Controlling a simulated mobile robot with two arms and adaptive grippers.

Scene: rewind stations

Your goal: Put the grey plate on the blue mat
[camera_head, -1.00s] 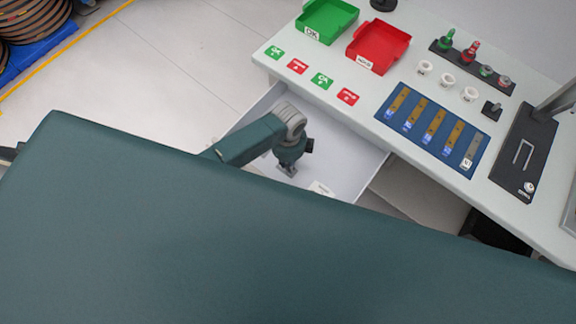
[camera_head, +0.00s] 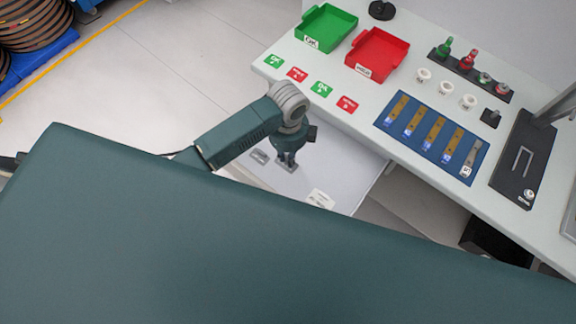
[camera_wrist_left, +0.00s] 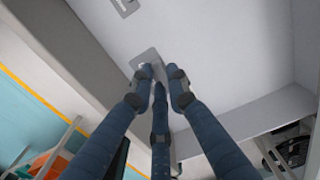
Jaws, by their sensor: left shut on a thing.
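My left gripper (camera_head: 287,163) points down over the open drawer of the workbench. In the left wrist view its fingers (camera_wrist_left: 160,74) are closed on a grey plate (camera_wrist_left: 148,57), partly hidden by the fingertips. Whether the plate touches the drawer floor cannot be told. The blue mat (camera_head: 480,145) lies on the bench top, to the right of the gripper. My right gripper is out of view.
The white drawer (camera_head: 345,175) also holds a flat grey piece (camera_head: 260,156) and a white labelled piece (camera_head: 320,198). On the bench stand a green tray (camera_head: 328,27), a red tray (camera_head: 378,53), several white cups (camera_head: 447,88) and a black stand (camera_head: 520,160).

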